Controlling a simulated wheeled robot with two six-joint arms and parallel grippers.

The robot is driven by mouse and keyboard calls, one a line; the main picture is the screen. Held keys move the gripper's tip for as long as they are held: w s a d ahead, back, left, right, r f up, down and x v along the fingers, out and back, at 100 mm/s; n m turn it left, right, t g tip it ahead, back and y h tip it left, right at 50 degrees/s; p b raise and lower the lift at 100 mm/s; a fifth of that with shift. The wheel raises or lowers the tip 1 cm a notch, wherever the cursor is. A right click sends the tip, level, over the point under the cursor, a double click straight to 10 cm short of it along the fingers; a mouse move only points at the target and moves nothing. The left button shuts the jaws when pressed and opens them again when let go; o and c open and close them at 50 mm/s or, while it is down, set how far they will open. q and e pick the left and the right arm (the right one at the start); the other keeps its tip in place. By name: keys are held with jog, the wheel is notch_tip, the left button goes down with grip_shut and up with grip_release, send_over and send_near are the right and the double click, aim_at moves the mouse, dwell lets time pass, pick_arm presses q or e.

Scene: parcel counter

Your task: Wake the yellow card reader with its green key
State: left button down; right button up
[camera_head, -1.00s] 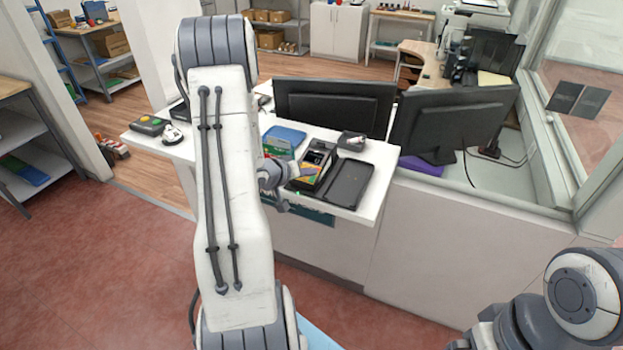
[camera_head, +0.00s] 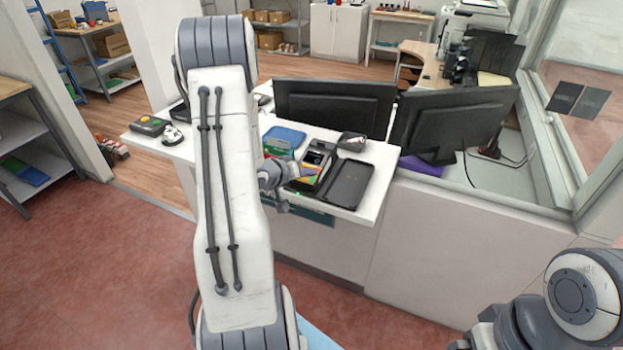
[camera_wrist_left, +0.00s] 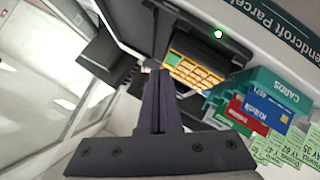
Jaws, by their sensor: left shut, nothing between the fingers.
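The card reader (camera_head: 318,158), dark with a yellow-orange keypad, lies on the white counter near its front edge. In the left wrist view its yellow keypad (camera_wrist_left: 190,62) shows just beyond my fingers. A small glowing green spot (camera_wrist_left: 218,34) shows on a dark surface beside the keypad; I cannot tell whether it is the green key. My left gripper (camera_head: 297,177) is over the reader's near-left side, partly covering it. In the left wrist view the left gripper (camera_wrist_left: 161,76) is shut and empty; contact with the reader cannot be told. Only part of my right arm shows, without its gripper.
A black tray (camera_head: 348,185) lies right of the reader. Monitors (camera_head: 335,106) stand behind. Another green-topped device (camera_head: 150,124) is far left.

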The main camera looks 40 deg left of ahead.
pick_arm(q)
jog(key=shift+f, duration=0.1)
dwell(0.5)
jog(key=shift+w+f, duration=0.1)
jog(key=shift+f, duration=0.2)
jog(key=shift+f, duration=0.25)
dwell(0.5)
jog(key=shift+r, duration=0.1)
jog(key=shift+r+p, duration=0.6)
jog(key=shift+p, duration=0.05)
jog(key=r+p, duration=0.2)
jog(key=s+r+p, duration=0.1)
jog(key=r+p, duration=0.1)
jog(key=p, duration=0.1)
jog(key=shift+s+d+r, duration=0.1)
jog(key=shift+d+r, duration=0.05)
jog(key=shift+r, duration=0.25)
